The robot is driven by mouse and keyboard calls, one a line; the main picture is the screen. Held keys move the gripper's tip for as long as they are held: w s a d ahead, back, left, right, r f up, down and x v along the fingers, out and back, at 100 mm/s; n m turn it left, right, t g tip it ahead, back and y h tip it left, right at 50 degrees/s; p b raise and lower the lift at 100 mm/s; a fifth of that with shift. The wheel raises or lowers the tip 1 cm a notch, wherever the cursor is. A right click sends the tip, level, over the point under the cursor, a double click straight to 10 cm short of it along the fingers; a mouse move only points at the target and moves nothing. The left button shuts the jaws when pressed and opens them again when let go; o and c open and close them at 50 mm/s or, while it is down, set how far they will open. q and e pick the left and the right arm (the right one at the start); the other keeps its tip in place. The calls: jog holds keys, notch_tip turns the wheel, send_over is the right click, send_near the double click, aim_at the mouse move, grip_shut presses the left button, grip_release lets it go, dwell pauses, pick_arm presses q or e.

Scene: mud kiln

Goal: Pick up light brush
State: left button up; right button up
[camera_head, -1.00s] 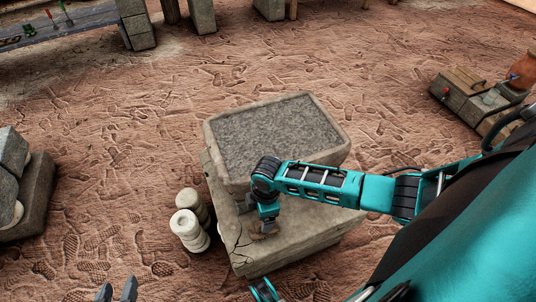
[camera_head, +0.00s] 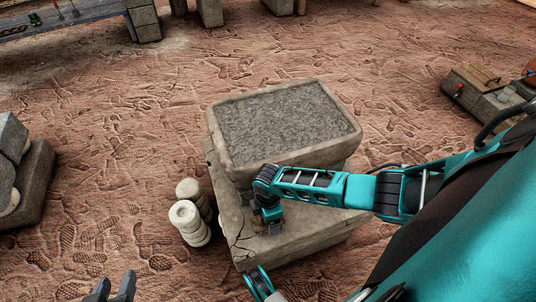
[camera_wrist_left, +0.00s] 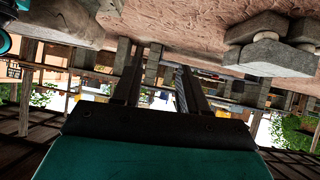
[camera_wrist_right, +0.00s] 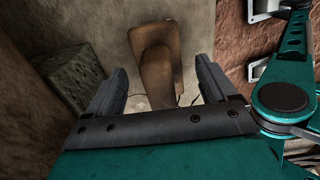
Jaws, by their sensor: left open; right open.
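A brown wooden piece (camera_wrist_right: 158,68), which may be the light brush, shows in the right wrist view between and beyond the fingers of my right gripper (camera_wrist_right: 160,88). Its bristles cannot be made out. In the head view only a small brown patch (camera_head: 258,224) shows beside my right gripper (camera_head: 268,226), low over the cracked stone ledge (camera_head: 300,240). The right fingers are apart on either side of the piece, with no clear contact. My left gripper (camera_head: 115,289) is open and empty at the bottom left of the head view.
A stone basin (camera_head: 285,125) with a rough grey top stands behind the right gripper on the ledge. Pale stone cylinders (camera_head: 189,222) stand left of the ledge. Dark stone blocks (camera_head: 25,180) lie at far left. A tool-laden block (camera_head: 482,90) stands at right. Open footprinted ground lies between.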

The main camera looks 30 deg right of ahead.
notch_tip(320, 180, down, 2)
jog(key=shift+b, duration=0.3)
jog(key=shift+f, duration=0.15)
jog(key=c, duration=0.5)
pick_arm(q)
jog(key=shift+w+d+f, duration=0.15)
jog(key=shift+w, duration=0.1)
pick_arm(e)
jog(key=c, duration=0.7)
jog(key=shift+r, duration=0.2)
